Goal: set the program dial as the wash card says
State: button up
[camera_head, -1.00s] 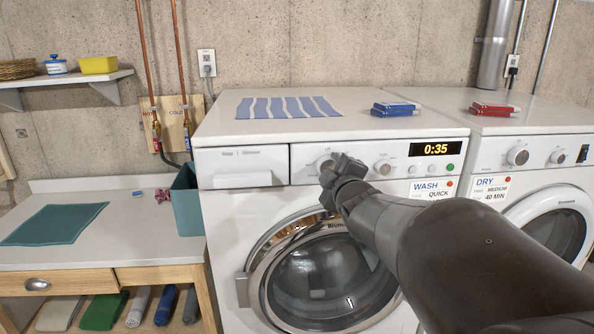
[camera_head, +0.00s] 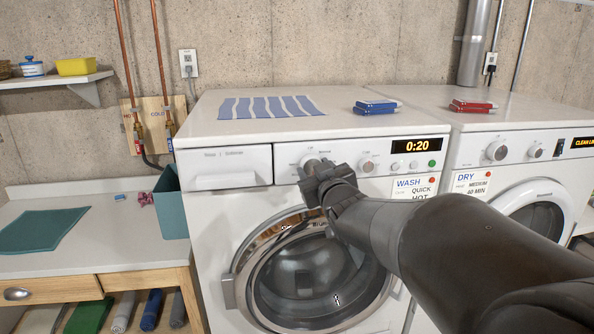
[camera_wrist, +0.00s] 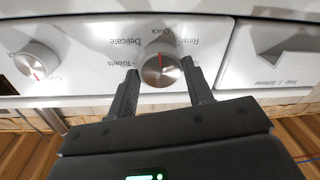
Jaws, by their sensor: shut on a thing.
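The washer's program dial (camera_wrist: 161,70) is a round silver knob between my gripper's fingers (camera_wrist: 159,69) in the wrist view. My gripper is shut on it. The dial's red mark appears to point toward the "Quick" label in that upside-down view; "Delicate", "Towels" and "Rinse" are also printed around it. In the head view my gripper (camera_head: 322,178) covers most of the dial. The wash card (camera_head: 413,188) on the washer front reads "WASH", "QUICK" and "HOT". The washer display (camera_head: 417,146) reads 0:20.
A second knob (camera_head: 367,166) sits right of my gripper; it also shows in the wrist view (camera_wrist: 36,66). The detergent drawer (camera_head: 224,167) is left. The washer door (camera_head: 312,270) is below. The dryer (camera_head: 520,165), with its own card (camera_head: 471,181), stands at right.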

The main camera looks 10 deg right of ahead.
jog(key=shift+f+m, duration=0.3)
jog(key=shift+m, duration=0.2)
jog(key=o, duration=1)
jog(key=shift+r, duration=0.2)
jog(key=s, duration=0.7)
jog(key=s+d, duration=0.1)
jog(key=s, duration=0.3)
jog(key=s+a+f+m+g, duration=0.1)
jog(key=s+f+g, duration=0.3)
jog(key=s, duration=0.2)
jog(key=s+a+f+m+g+h, duration=0.1)
jog(key=s+f+g, duration=0.3)
jog(key=s, duration=0.3)
jog(key=s+f+m+g, duration=0.1)
jog(key=s+f+g, duration=0.3)
jog(key=s, duration=0.3)
jog(key=shift+a+f+h, duration=0.15)
jog(key=shift+a+f, duration=0.05)
jog(key=shift+f, duration=0.25)
jog(key=shift+a+f+h, duration=0.15)
jog(key=shift+a+f, duration=0.05)
jog(key=shift+f, duration=0.25)
